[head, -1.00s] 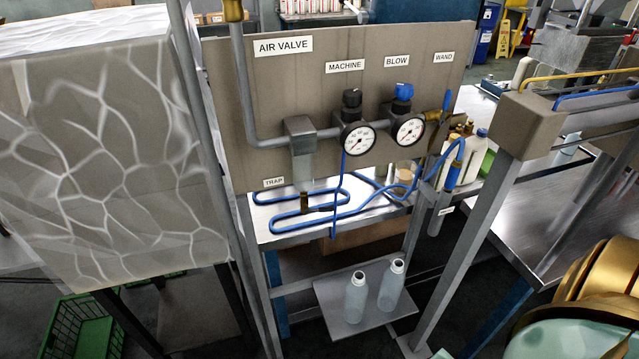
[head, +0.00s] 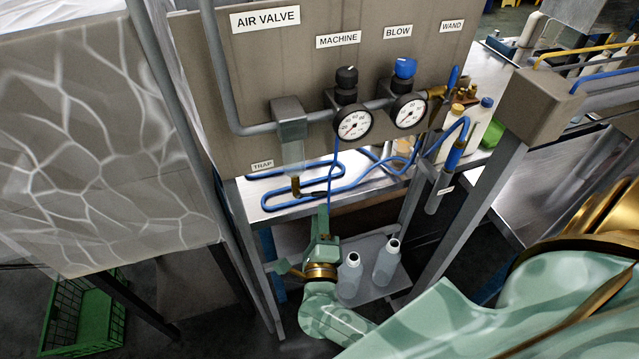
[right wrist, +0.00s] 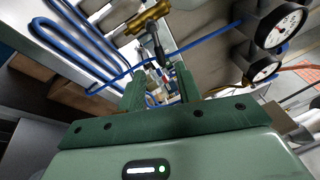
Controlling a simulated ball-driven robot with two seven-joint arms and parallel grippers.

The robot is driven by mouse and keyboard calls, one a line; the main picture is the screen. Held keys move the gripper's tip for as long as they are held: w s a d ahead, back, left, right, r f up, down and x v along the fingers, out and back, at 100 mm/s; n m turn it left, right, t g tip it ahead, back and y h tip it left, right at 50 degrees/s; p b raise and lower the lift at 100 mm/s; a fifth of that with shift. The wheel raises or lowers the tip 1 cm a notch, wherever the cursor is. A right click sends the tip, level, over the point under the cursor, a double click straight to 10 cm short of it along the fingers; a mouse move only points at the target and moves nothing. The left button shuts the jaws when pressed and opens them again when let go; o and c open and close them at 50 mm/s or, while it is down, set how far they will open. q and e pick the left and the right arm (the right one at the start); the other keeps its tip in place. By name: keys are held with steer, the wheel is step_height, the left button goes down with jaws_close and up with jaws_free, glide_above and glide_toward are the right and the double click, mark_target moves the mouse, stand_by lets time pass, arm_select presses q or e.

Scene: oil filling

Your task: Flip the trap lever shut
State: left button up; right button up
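In the right wrist view the brass valve (right wrist: 148,18) is at the top, and the dark lever (right wrist: 158,46) runs down toward the gap between my fingers. My right gripper (head: 323,212) is just below and right of the lever. In the wrist view my right gripper (right wrist: 160,85) has its fingers apart; contact with the lever cannot be told. My left gripper is out of view.
A blue hose (head: 268,203) loops around the valve, and one strand passes close to my right gripper. Two gauges (head: 354,124) are on the panel. Two bottles (head: 387,262) stand on a low shelf beside my right wrist. A frame post (head: 455,205) stands to the right.

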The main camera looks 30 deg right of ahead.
mark_target(312, 195)
steer(key=x, duration=0.9)
steer(key=shift+d, duration=0.1)
